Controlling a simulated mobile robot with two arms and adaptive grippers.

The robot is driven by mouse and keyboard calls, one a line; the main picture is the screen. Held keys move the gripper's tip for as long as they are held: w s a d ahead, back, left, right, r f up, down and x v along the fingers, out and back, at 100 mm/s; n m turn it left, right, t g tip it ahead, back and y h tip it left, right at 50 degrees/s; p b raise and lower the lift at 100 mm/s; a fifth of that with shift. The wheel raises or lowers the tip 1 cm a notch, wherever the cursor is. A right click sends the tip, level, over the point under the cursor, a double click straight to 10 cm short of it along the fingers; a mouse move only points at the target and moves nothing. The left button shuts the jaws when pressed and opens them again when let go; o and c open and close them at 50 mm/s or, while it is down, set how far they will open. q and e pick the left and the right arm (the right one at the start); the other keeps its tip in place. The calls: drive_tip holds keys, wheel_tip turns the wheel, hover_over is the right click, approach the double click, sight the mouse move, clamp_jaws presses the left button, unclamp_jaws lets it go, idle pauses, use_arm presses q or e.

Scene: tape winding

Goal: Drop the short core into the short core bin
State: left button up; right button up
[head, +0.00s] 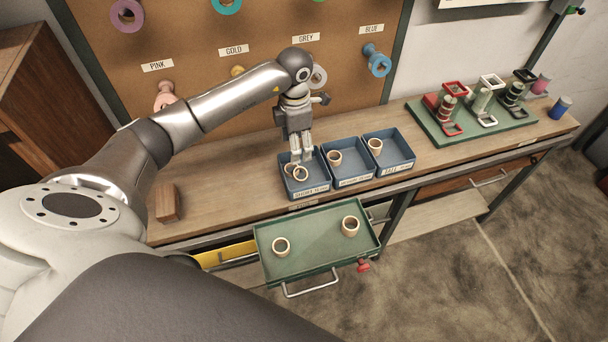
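The short core bin (320,184) is the leftmost of three blue bins on the bench, with a label starting "SHORT". Two pale tan ring cores lie in it: one core (300,174) overlaps another core (289,169). My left gripper (302,158) points down over the back of this bin, its fingertips just above and behind the cores. Its two fingers show side by side with a narrow gap; whether they grip anything is unclear at this size. My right gripper is not in view.
The middle bin (352,182) and right bin (392,169) each hold a core. An open green drawer tray (315,255) below holds two cores. A wooden block (167,203) lies left on the bench. A green board (460,135) with spools stands right. Tape pegs line the back panel.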

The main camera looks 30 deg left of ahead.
use_arm(q)
wheel_tip(320, 180, up, 11)
drive_tip(key=shift+f, duration=0.2)
idle(0.5)
